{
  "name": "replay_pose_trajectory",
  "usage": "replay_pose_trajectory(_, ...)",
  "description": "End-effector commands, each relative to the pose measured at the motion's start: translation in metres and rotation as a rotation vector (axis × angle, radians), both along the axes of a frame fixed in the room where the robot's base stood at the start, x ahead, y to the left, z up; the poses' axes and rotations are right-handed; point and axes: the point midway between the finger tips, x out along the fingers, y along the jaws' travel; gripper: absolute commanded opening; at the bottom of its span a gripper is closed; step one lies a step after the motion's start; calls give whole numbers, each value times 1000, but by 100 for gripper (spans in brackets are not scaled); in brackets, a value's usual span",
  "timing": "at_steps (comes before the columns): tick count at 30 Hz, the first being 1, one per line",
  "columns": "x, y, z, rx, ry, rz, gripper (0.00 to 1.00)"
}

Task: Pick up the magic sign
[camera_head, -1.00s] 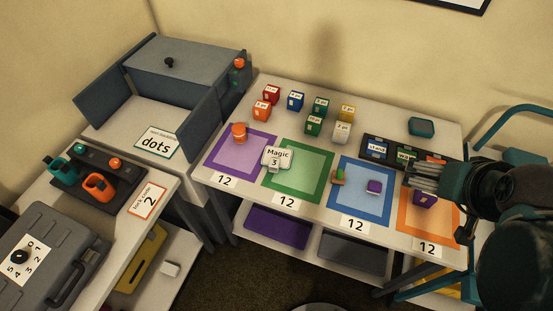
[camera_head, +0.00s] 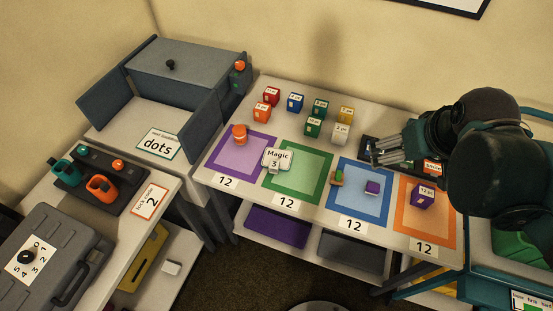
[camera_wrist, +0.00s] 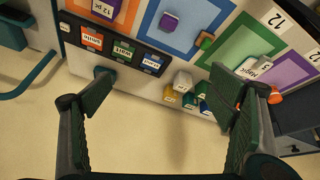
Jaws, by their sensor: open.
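The magic sign (camera_head: 277,159) is a small white sign reading "Magic 3". It stands on the table between the purple square (camera_head: 228,163) and the green square (camera_head: 312,163), overlapping the edges of both. My gripper (camera_head: 374,154) is at the right of the table, above the dark label strip, well to the right of the sign. In the wrist view its fingers (camera_wrist: 165,110) are wide apart with nothing between them.
Several small coloured boxes (camera_head: 313,127) stand behind the squares. An orange-topped item (camera_head: 239,132) is on the purple square. The blue square (camera_head: 345,206) holds two small objects, and a purple box (camera_head: 422,195) is on the orange square. A grey cabinet (camera_head: 190,72) stands left.

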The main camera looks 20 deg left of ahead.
Motion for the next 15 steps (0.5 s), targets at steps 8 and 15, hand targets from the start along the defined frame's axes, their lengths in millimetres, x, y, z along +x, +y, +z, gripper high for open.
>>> replay_pose_trajectory(8,22,41,-3,-53,51,163,83)
replay_pose_trajectory(15,37,79,-11,-99,93,304,83)
